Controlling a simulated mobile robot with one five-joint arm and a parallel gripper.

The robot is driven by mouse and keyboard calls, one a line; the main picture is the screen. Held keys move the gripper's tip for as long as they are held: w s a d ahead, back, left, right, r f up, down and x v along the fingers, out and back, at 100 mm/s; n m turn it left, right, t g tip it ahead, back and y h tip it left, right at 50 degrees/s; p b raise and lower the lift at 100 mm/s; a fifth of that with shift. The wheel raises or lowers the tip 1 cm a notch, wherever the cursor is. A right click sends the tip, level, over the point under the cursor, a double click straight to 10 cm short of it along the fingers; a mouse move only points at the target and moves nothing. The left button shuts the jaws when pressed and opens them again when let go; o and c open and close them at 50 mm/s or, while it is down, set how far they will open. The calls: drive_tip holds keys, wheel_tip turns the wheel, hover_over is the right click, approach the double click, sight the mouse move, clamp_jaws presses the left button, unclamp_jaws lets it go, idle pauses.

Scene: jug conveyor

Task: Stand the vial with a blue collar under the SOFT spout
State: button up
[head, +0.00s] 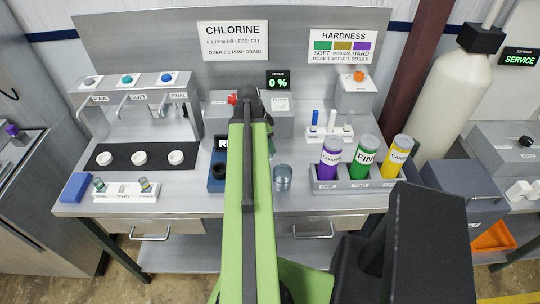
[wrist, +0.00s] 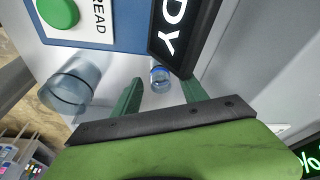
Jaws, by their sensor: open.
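A small clear vial with a blue collar (wrist: 160,77) shows in the wrist view on the grey surface, close to the dark edge of the device with the lit display. My gripper (wrist: 162,86) is open, with its two green fingers on either side of the vial in that view; I cannot tell whether they touch it. In the head view my arm hides the vial and the fingers. The SOFT spout (head: 130,99) is the middle one of three at the left. The middle white round pad (head: 139,158) below it is empty.
The RAW and FINAL spouts stand either side, over white pads on a black strip (head: 121,157). A white rack (head: 126,196) with small vials and a blue block (head: 75,187) are in front. A clear cup (head: 282,177), also in the wrist view (wrist: 68,88), stands near my arm.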

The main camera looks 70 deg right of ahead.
drive_tip(key=b+x, duration=0.1)
drive_tip(key=x, duration=0.2)
drive_tip(key=shift+b, duration=0.3)
drive_tip(key=shift+r, duration=0.2)
clamp_jaws()
wheel_tip(320, 180, up, 5)
drive_tip(key=p, duration=0.6)
drive_tip(key=s+r+p, duration=0.3)
drive_tip(key=s, duration=0.8)
drive_tip(key=shift+a+r, duration=0.25)
drive_tip(key=shift+r, duration=0.05)
